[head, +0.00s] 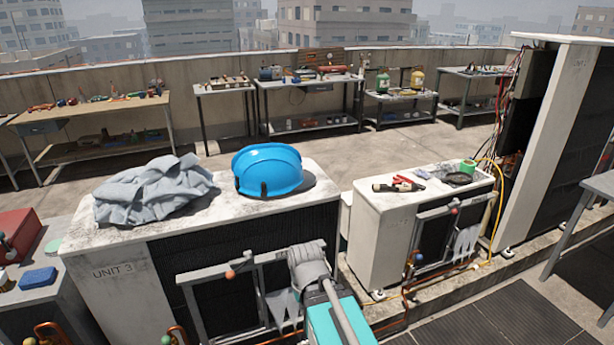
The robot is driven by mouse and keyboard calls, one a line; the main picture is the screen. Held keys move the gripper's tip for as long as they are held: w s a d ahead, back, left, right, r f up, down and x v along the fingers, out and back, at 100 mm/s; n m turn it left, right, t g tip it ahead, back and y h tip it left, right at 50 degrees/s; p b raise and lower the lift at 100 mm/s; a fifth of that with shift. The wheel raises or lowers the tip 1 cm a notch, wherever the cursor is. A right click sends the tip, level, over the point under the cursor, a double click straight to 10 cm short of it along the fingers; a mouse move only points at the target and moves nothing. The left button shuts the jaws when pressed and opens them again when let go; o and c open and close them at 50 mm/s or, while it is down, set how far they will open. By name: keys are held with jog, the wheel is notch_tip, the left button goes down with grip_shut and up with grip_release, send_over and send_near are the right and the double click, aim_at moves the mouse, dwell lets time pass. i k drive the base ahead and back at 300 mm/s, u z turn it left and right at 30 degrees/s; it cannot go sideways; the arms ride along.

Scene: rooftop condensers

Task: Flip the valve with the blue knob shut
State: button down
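An orange-red knob (230,274) sits higher, on the grey rail frame at the condenser's front. My grey and teal arm rises at bottom centre, to the right of these knobs. I cannot make out my gripper's fingers or anything held in them.
A grey cloth (155,190) and a blue hard hat (268,170) lie on the UNIT 3 condenser. Grey strips (284,306) hang beside my arm. A red box (18,234) is left.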

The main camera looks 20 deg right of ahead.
aim_at(420, 256)
jog(key=z, duration=1.25)
jog(key=k, duration=0.65)
jog(key=z, duration=0.15)
jog(key=i, duration=0.45)
jog(key=z, duration=0.5)
jog(key=i, duration=1)
jog(key=u, duration=0.4)
